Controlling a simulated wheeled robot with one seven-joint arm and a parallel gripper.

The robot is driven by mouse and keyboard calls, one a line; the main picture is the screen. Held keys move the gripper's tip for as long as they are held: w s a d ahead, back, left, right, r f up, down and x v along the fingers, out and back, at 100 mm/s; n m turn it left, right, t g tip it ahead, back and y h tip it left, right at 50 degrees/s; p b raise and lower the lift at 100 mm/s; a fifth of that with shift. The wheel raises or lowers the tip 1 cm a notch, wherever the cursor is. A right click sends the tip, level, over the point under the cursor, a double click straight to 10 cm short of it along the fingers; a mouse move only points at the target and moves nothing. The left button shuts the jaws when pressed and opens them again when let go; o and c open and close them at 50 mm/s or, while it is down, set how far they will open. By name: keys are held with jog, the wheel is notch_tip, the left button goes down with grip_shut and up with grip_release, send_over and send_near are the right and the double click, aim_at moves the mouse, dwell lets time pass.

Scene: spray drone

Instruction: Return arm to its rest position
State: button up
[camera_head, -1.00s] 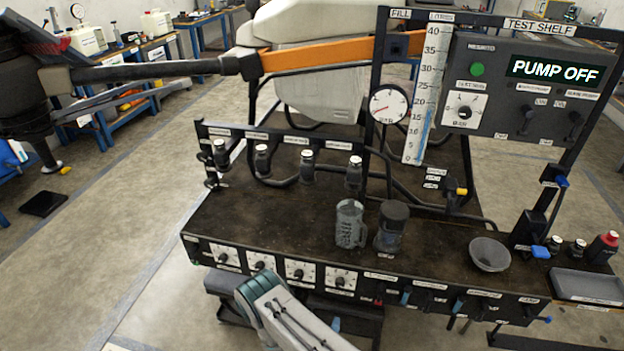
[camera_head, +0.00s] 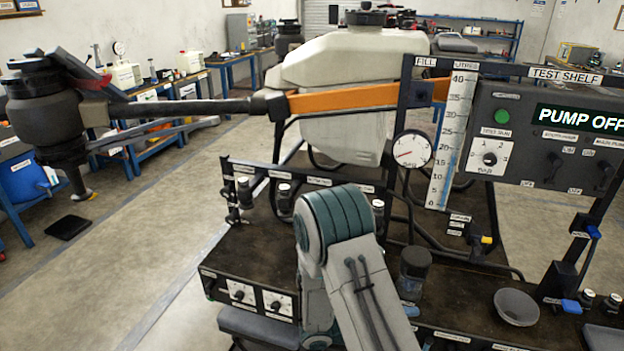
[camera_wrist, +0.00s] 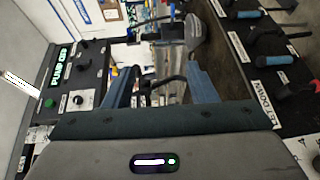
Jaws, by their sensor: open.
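My gripper (camera_wrist: 163,90) shows in the wrist view with its two blue-grey fingers spread apart and nothing between them. It points along the dark bench, with a grey bowl (camera_wrist: 190,30) beyond the fingers. The head view does not show my gripper. There my grey and teal arm (camera_head: 345,235) is raised in front of the test bench (camera_head: 240,258), bent, and covers the bench's middle. The dark-lidded jar (camera_head: 413,268) stands just right of my arm. The grey bowl also shows in the head view (camera_head: 516,307) on the bench.
A drone with an orange arm (camera_head: 345,97) and white tank (camera_head: 350,75) stands behind the bench. The panel (camera_head: 550,145) reads PUMP OFF; a gauge (camera_head: 412,149) is at its left. Small bottles (camera_head: 284,198) line the rear rail. Floor at left is open.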

jog(key=s+d+r+m+g+y, duration=0.1)
jog(key=s+r+m+g+y, duration=0.2)
jog(key=s+r+g+y, duration=0.45)
jog(key=s+a+r+n+t+y, duration=0.1)
jog(key=s+a+r+t+y, duration=0.6)
jog(key=r, duration=0.4)
jog(key=shift+r+t+y, duration=0.15)
jog(key=shift+t+y, duration=0.3)
jog(key=shift+y, duration=0.8)
jog(key=shift+a, duration=0.1)
